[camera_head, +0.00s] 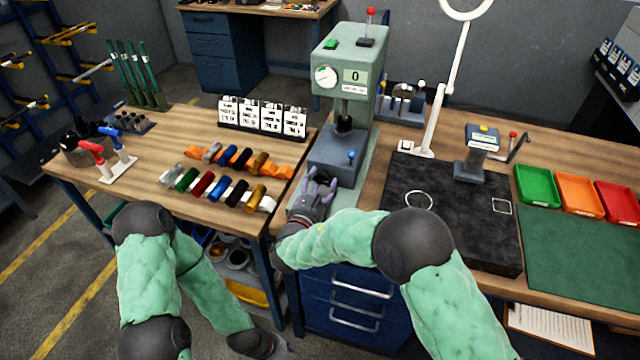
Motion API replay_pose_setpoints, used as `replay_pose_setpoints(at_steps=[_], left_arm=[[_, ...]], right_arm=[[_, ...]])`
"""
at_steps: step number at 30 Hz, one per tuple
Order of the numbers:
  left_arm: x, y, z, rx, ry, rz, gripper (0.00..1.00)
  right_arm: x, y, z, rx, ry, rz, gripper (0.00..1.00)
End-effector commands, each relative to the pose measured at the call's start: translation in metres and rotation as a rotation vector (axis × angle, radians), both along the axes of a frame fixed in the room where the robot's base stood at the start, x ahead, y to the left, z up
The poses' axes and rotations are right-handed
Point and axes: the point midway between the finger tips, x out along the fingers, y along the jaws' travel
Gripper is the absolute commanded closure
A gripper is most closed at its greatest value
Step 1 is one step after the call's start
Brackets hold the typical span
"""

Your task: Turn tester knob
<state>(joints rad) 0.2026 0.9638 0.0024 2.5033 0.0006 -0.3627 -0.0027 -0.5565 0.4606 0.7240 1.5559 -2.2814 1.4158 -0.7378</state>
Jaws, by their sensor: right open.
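The tester (349,60) is a green bench machine with a round dial, a display reading 0, a green button and a red-topped lever (370,12) on top. A small blue knob (351,155) sits on the front of its grey lower block (330,165). I cannot tell which of these is the tester knob. My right gripper (320,187) is open and empty, just in front of the lower block, below and left of the blue knob. My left gripper (274,346) hangs low beside the bench, near the bottom edge; its fingers are not clear.
Several coloured cylinders (205,184) lie in rows on the left bench. White labelled cards (262,116) stand behind them. A black slab (450,210) with a post lies right of the tester, with green, orange and red trays (577,194) beyond. Blue drawers (355,300) are below.

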Motion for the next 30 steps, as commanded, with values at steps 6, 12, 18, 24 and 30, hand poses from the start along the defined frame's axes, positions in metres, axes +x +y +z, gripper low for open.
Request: replay_pose_setpoints(at_steps=[6, 12, 18, 24, 30], left_arm=[[0.000, 0.000, 0.000, 0.000, 0.000, 0.000, 0.60], [0.000, 0.000, 0.000, 0.000, 0.000, 0.000, 0.60], [0.000, 0.000, 0.000, 0.000, 0.000, 0.000, 0.60], [0.000, 0.000, 0.000, 0.000, 0.000, 0.000, 0.60], [0.000, 0.000, 0.000, 0.000, 0.000, 0.000, 0.60]], right_arm=[[-0.023, 0.009, -0.006, -0.006, 0.012, 0.008, 0.35], [-0.051, 0.017, -0.005, -0.006, 0.010, 0.007, 0.35], [-0.070, 0.023, -0.003, -0.003, 0.007, 0.003, 0.35], [-0.076, 0.024, -0.002, -0.002, 0.003, 0.001, 0.35], [-0.076, 0.024, -0.001, -0.001, 0.001, 0.000, 0.35]])
